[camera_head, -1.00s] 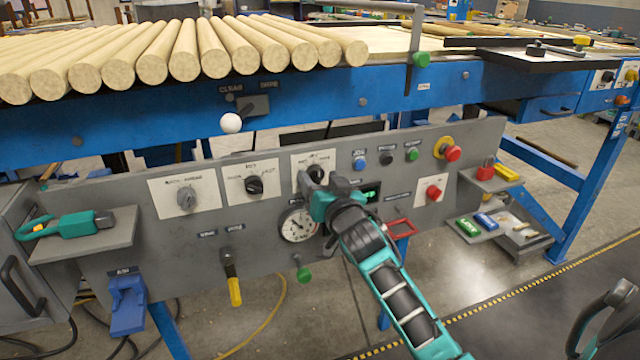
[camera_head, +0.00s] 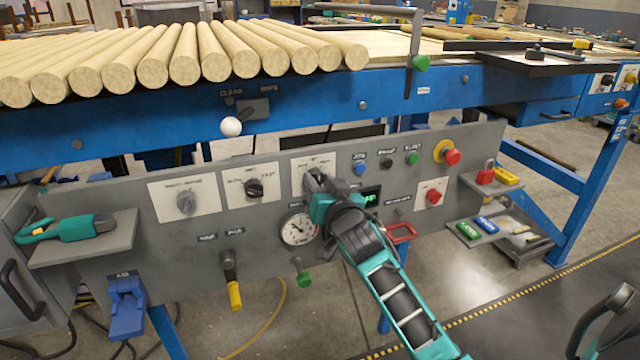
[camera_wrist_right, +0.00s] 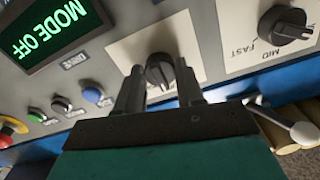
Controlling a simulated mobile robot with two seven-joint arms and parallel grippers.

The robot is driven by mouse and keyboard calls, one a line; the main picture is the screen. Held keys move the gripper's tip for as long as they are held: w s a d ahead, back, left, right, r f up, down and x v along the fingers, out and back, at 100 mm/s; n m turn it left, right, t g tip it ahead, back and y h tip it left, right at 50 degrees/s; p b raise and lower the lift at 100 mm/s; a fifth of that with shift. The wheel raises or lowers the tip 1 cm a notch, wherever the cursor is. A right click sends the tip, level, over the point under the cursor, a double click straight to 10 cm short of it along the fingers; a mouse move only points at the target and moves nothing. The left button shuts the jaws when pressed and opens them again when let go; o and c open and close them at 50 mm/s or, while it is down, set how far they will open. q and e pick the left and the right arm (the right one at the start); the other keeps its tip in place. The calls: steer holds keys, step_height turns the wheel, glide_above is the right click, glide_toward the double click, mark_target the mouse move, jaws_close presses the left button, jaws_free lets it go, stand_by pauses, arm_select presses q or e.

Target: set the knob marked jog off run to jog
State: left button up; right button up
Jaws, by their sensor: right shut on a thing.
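The mode knob (camera_wrist_right: 160,72) is black and sits on a white plate (camera_wrist_right: 115,48), seen upside down in the right wrist view. My right gripper (camera_wrist_right: 159,66) has one finger on each side of this knob and is shut on it. In the head view, the right gripper (camera_head: 316,182) covers most of the knob, and the white plate (camera_head: 302,166) shows around it. The small display (camera_wrist_right: 55,30) reads MODE OFF in green letters. The plate's own lettering is too small to read.
A second black knob (camera_head: 254,188) and a grey knob (camera_head: 186,202) lie left on the panel. A round gauge (camera_head: 298,229) is just below the gripper. Blue, black and green buttons (camera_head: 412,158) and a red button (camera_head: 452,157) lie right. A white-ball lever (camera_head: 231,126) stands above.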

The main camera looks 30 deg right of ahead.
arm_select(q)
steer(key=shift+r, duration=0.15)
arm_select(e)
steer(key=shift+r+n+p, duration=0.15)
steer(key=shift+n+p, duration=1.05)
steer(key=shift+p, duration=0.05)
steer(key=n+p, duration=0.2)
steer(key=n, duration=0.2)
steer(key=shift+n+p, duration=0.3)
steer(key=shift+p, duration=0.1)
arm_select(q)
steer(key=shift+s+a+r+y+p, duration=0.15)
steer(key=shift+s+a+r+p, duration=0.15)
steer(key=shift+r, duration=0.45)
steer(key=shift+s+a+r+y+p, duration=0.15)
steer(key=shift+a+r, duration=0.25)
steer(key=shift+r, duration=0.3)
arm_select(e)
steer(key=shift+n, duration=1)
arm_select(q)
steer(key=shift+d+r, duration=0.1)
steer(key=shift+w+r, duration=0.1)
steer(key=shift+w, duration=0.05)
arm_select(e)
steer(key=o, duration=1)
steer(key=shift+o, duration=0.2)
arm_select(q)
steer(key=shift+r+p, duration=0.95)
arm_select(e)
steer(key=v, duration=1.3)
